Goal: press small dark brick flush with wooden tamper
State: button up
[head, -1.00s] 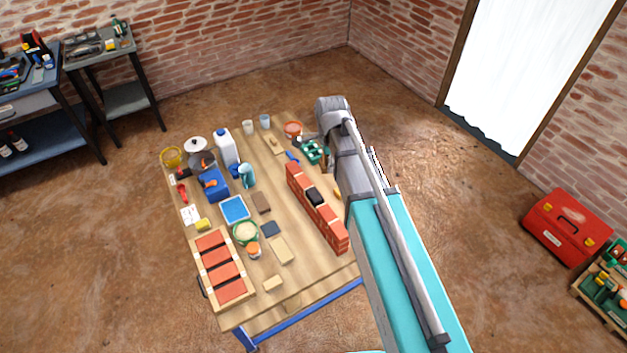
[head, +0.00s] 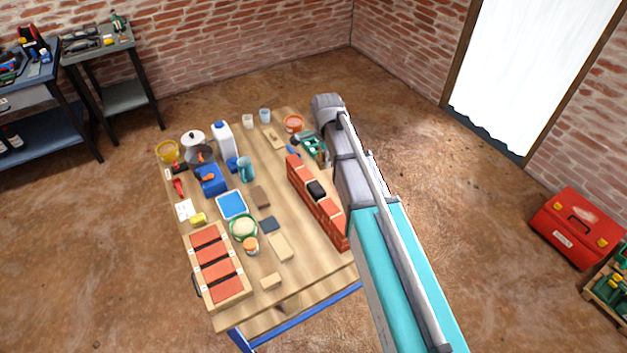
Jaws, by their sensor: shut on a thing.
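The small dark brick (head: 316,189) sits in the top of a low red brick wall (head: 331,218), near its middle. It looks slightly raised, but I cannot tell by how much. The wall stands on the right part of the wooden worktable (head: 300,262). My arm passes just right of the wall and covers the area beyond it. My gripper is hidden behind the arm, so its jaws and anything in them do not show. I cannot make out the wooden tamper for certain.
Left of the wall lie a dark flat block (head: 269,226), a tan block (head: 280,247) and a blue tray (head: 231,205). A crate of red bricks (head: 190,248) is at front left. A green caddy (head: 313,146) stands behind the wall. A red toolbox (head: 577,228) is on the floor.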

aim_at(317, 187)
jog(key=w+a+f+b, duration=0.1)
jog(key=w+f+b, duration=0.1)
jog(key=f+b, duration=0.2)
jog(key=w+a+f+n+b, duration=0.1)
jog(key=w+f+b, duration=0.2)
jog(key=f+b, duration=0.2)
jog(key=w+f+n+b, duration=0.1)
jog(key=w+f+b, duration=0.2)
jog(key=f+b, duration=0.2)
jog(key=shift+w+a+f, duration=0.2)
jog(key=shift+a+f, duration=0.2)
jog(key=shift+f, duration=0.35)
jog(key=shift+f+b, duration=0.15)
jog(key=shift+b, duration=0.15)
jog(key=shift+f+b, duration=2.45)
jog(key=shift+f+b, duration=0.75)
dwell(0.4)
jog(key=shift+r, duration=0.15)
dwell(1.3)
